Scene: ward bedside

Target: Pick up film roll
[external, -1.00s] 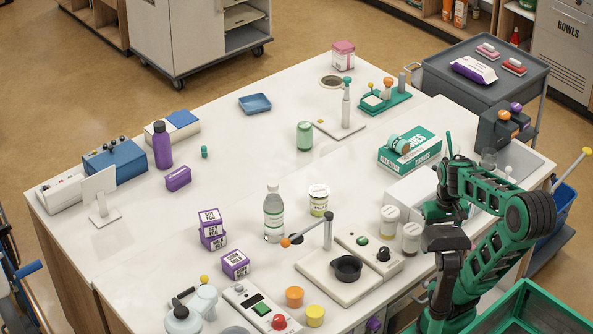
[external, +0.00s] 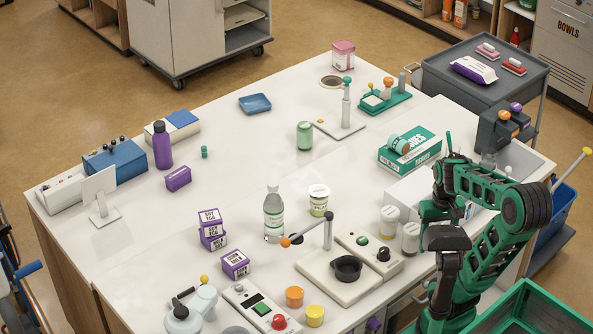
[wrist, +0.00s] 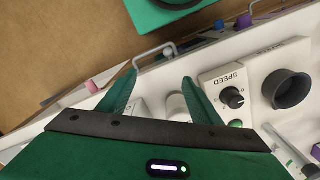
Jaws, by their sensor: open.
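I cannot tell for certain which thing is the film roll. A teal roll with a brownish end (external: 398,145) lies on the teal-and-white tissue box (external: 420,152) at the right of the table in the external view. My gripper (external: 432,211) is above the table's right side, apart from that roll. In the wrist view my gripper (wrist: 160,85) shows two green fingers spread apart with nothing held. A pale cylinder (wrist: 176,106) shows beyond and between the fingers, partly hidden by the gripper body.
Two white jars (external: 390,219) stand left of my gripper, near the panel with a black knob (external: 383,254) and a black cup (external: 346,268). A clear bottle (external: 273,216) stands further left. A green bin (external: 530,310) is at the lower right.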

